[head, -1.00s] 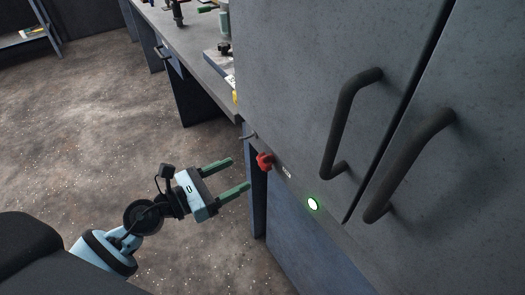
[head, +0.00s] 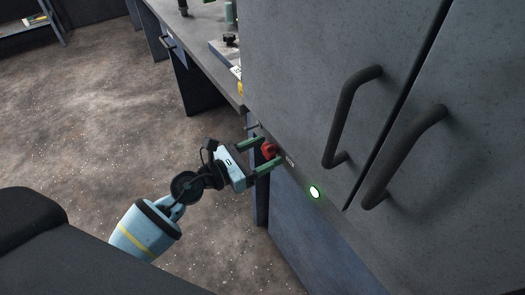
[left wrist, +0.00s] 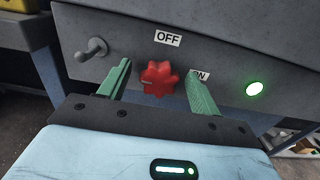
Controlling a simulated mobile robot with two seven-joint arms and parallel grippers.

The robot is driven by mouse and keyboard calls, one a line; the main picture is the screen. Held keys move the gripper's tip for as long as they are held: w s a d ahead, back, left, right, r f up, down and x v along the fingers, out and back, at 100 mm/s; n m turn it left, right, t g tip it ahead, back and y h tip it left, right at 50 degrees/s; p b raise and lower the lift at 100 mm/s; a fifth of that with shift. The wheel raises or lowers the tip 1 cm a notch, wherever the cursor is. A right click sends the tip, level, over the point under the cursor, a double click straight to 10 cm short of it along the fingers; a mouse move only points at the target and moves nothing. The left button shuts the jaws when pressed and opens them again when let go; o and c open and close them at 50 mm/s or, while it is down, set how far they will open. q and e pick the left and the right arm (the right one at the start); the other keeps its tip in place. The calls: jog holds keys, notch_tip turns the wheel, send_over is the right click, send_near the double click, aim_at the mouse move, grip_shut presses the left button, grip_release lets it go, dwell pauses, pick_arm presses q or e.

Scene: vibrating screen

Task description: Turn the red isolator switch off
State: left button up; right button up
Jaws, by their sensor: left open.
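The red isolator switch (head: 269,150) is a lobed knob on the front panel under the grey cabinet doors. It also shows in the left wrist view (left wrist: 160,78), with an OFF label (left wrist: 167,39) above it and an ON label (left wrist: 201,75) to its right, partly covered by a finger. My left gripper (head: 261,154) is open, with its green fingers on either side of the knob; in the left wrist view the fingers (left wrist: 160,88) flank it with gaps. I cannot tell whether either finger touches it. My right gripper is not in view.
A green lit button (head: 315,192) is right of the switch. A small metal hook or lever (left wrist: 92,49) is left of it. Two dark door handles (head: 350,115) stick out above. A workbench (head: 205,60) stands behind; the floor at left is clear.

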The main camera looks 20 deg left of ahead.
pick_arm(q)
jog(key=c, duration=0.9)
jog(key=shift+c, duration=0.2)
